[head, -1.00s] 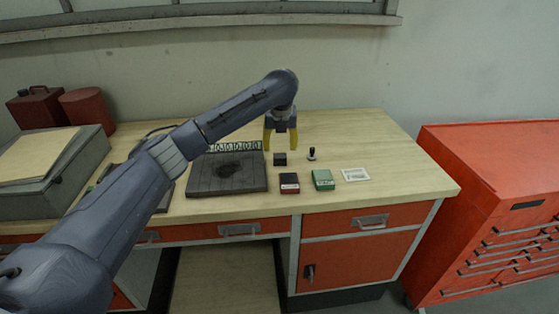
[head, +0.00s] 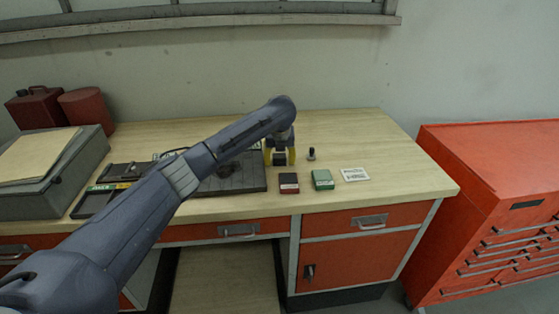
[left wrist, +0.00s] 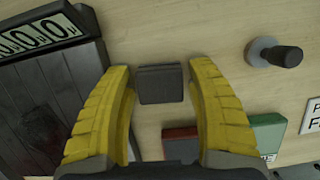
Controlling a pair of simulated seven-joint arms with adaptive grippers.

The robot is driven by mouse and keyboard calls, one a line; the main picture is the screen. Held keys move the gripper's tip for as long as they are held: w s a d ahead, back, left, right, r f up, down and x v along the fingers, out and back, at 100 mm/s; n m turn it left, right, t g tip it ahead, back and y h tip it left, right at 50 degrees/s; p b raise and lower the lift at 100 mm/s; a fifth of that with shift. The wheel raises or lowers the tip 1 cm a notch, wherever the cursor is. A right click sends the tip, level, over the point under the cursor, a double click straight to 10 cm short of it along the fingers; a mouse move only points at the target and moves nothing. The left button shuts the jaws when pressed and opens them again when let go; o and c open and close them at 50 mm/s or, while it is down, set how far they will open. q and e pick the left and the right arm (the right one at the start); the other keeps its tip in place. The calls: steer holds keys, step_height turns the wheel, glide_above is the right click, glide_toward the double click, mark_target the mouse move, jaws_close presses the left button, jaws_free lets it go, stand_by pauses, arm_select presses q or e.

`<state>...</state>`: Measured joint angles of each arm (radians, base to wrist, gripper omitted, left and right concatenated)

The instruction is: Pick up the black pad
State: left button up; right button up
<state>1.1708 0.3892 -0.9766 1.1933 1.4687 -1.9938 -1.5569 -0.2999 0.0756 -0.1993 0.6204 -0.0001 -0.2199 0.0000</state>
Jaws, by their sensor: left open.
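The black pad (left wrist: 160,84) is a small dark block on the wooden bench. In the left wrist view it lies between the two yellow fingers of my left gripper (left wrist: 163,78), with a gap on each side. In the head view my left gripper (head: 280,158) points down over the pad (head: 280,159), and its fingers partly hide the pad. The gripper is open and holds nothing. My right gripper is in neither view.
A dark plate (head: 246,180) lies close left of the gripper. A dark red box (head: 289,183), a green box (head: 323,180), a white card (head: 355,174) and a small black-knobbed peg (head: 311,154) stand nearby. The bench's right side is clear.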

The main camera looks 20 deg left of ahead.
mark_target(279, 155)
arm_select(q)
steer(key=shift+f, duration=0.1)
steer(key=c, duration=1)
steer(key=shift+o, duration=0.2)
step_height(279, 155, up, 20)
stand_by(0.3)
